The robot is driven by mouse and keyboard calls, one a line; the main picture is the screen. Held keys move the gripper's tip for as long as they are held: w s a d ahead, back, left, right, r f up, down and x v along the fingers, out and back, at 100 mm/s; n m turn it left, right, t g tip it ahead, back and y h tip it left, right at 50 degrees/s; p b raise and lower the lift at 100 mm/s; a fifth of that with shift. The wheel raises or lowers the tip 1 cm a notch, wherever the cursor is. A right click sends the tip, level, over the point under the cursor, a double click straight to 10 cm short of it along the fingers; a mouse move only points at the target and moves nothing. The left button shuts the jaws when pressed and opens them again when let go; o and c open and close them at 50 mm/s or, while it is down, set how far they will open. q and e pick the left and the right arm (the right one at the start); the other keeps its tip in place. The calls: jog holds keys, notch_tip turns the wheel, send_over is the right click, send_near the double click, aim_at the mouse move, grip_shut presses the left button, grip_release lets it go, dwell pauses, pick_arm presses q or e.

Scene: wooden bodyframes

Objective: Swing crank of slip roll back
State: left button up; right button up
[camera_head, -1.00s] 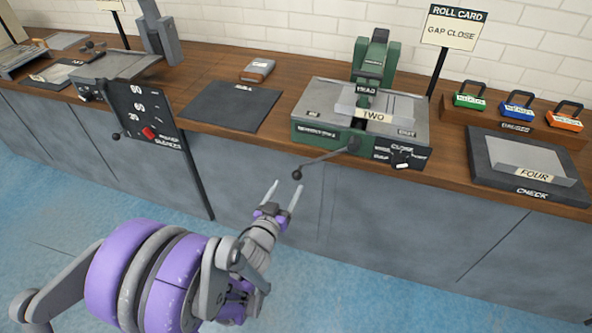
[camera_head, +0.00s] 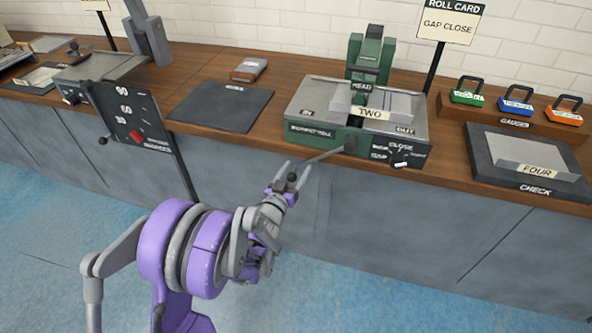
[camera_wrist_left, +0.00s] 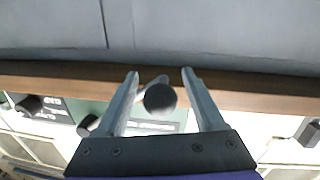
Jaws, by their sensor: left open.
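The slip roll (camera_head: 322,112) is a green and grey machine on the bench, with a plate marked TWO (camera_head: 372,112) on top. Its crank (camera_head: 322,158) is a dark rod reaching left and down from a hub on the front face, ending in a dark round knob. My left gripper (camera_head: 283,174) is open at the knob. In the left wrist view the knob (camera_wrist_left: 160,98) sits between the two open fingers (camera_wrist_left: 158,84), with a gap on each side. My right gripper is in neither view.
A gap dial panel (camera_head: 399,157) is right of the crank hub. A black angled panel with a red knob (camera_head: 132,120) stands left at the bench front. The CHECK tray (camera_head: 480,176) holds a plate marked FOUR. A dark mat (camera_head: 215,112) lies bare left of the roll.

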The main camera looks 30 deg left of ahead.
pick_arm(q)
jog(key=shift+w, duration=0.2)
jog(key=shift+c, duration=0.2)
grip_shut()
dwell(1.2)
